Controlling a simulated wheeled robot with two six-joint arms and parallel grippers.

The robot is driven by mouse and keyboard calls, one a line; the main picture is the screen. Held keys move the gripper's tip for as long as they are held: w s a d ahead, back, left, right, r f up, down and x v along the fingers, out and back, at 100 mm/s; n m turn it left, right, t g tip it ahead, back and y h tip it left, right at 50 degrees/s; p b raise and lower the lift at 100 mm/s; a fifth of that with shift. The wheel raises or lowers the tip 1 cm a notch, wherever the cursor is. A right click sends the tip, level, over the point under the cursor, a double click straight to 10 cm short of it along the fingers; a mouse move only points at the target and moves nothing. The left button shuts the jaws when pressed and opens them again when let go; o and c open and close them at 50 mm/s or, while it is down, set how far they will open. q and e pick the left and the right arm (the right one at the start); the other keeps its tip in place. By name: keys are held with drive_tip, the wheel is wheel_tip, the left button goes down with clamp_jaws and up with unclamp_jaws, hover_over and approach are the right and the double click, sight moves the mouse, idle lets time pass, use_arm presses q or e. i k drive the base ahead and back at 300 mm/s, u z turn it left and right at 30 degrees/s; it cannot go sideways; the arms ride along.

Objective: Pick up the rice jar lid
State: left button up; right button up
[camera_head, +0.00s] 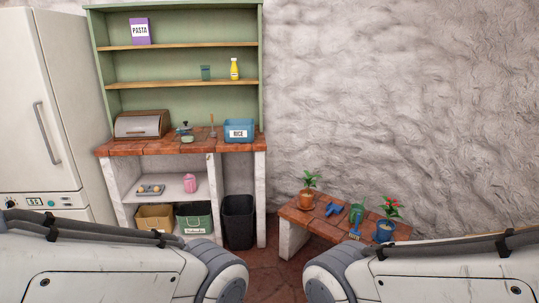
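A blue box labelled RICE (239,137) stands on the right part of the tiled counter. Its top looks open, but the view is too small to be sure. A small dark teal piece with a knob, which looks like a lid (183,130), is on the counter left of the box. I cannot tell for certain whether it is the rice jar lid. A small green dish (188,140) is just in front of it. Large links of my two arms cross the bottom left and bottom right. Neither gripper shows.
A fridge (45,110) stands at left. A dark bin (238,220) is below the counter. A low bench (315,221) with plants is at right.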

sight(185, 126)
drive_tip(key=z, duration=0.3)
drive_tip(key=i, duration=2.05)
drive_tip(key=u, duration=0.4)
drive_tip(key=i, duration=1.5)
drive_tip(key=u, duration=1.45)
drive_tip(key=i, duration=0.95)
drive_tip(key=u, duration=0.65)
